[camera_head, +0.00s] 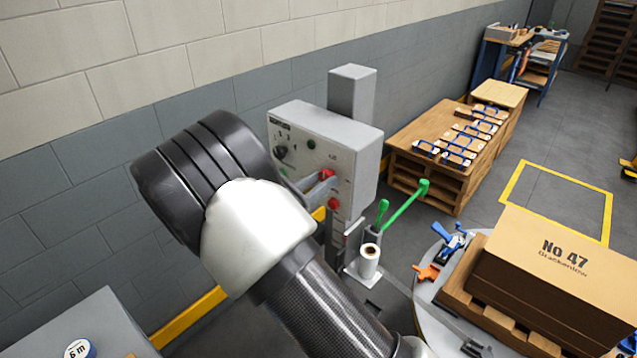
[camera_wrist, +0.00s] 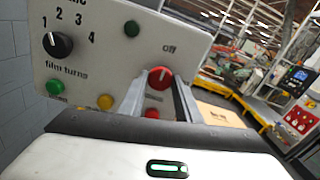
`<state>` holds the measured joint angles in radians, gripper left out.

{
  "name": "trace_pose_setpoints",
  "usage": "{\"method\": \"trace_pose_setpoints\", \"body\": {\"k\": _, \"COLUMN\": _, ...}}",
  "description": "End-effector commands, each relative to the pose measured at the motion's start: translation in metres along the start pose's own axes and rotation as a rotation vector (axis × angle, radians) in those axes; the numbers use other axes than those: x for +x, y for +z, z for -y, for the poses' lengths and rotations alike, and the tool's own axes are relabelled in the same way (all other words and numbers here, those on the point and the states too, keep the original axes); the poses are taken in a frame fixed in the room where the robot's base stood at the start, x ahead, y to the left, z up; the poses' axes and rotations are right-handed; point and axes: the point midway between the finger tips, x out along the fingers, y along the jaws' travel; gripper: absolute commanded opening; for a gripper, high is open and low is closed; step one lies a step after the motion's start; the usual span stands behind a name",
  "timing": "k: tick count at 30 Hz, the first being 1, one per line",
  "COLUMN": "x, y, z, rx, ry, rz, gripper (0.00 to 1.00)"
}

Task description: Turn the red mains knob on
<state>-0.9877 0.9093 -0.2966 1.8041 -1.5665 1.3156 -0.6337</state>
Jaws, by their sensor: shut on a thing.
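The red mains knob (camera_wrist: 160,76) is on the front of a grey control box (camera_wrist: 95,70), below the word "Off". A pale mark on the knob's face points roughly up toward that word. My gripper (camera_wrist: 163,84) is shut on the knob, with one finger on each side of it. In the head view the knob (camera_head: 327,174) shows at the tips of my gripper (camera_head: 321,182), and my arm hides part of the box's front (camera_head: 340,150). The knob's sides are partly hidden by the fingers.
A red button (camera_wrist: 152,113) is just below the knob. The panel also has a black film turns dial (camera_wrist: 58,45), a green button (camera_wrist: 54,88), a yellow button (camera_wrist: 105,102) and a green lamp (camera_wrist: 131,28). A green-handled lever (camera_head: 405,205) and a turntable with a carton (camera_head: 560,265) stand right.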

Motion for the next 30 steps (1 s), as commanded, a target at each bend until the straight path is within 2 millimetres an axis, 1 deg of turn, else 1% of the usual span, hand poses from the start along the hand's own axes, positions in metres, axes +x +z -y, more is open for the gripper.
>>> {"method": "trace_pose_setpoints", "body": {"k": 5, "x": -0.0002, "y": -0.0009, "z": -0.0003, "rx": 0.024, "ry": 0.000, "rz": 0.000, "gripper": 0.08}}
{"method": "trace_pose_setpoints", "body": {"k": 11, "x": -0.0002, "y": -0.0028, "z": -0.0008, "rx": 0.113, "ry": 0.000, "rz": 0.000, "gripper": 0.08}}
{"method": "trace_pose_setpoints", "body": {"k": 17, "x": -0.0002, "y": -0.0045, "z": -0.0014, "rx": 0.273, "ry": 0.000, "rz": 0.000, "gripper": 0.08}}
{"method": "trace_pose_setpoints", "body": {"k": 30, "x": -0.0004, "y": -0.0055, "z": -0.0020, "rx": 0.692, "ry": 0.000, "rz": 0.000, "gripper": 0.08}}
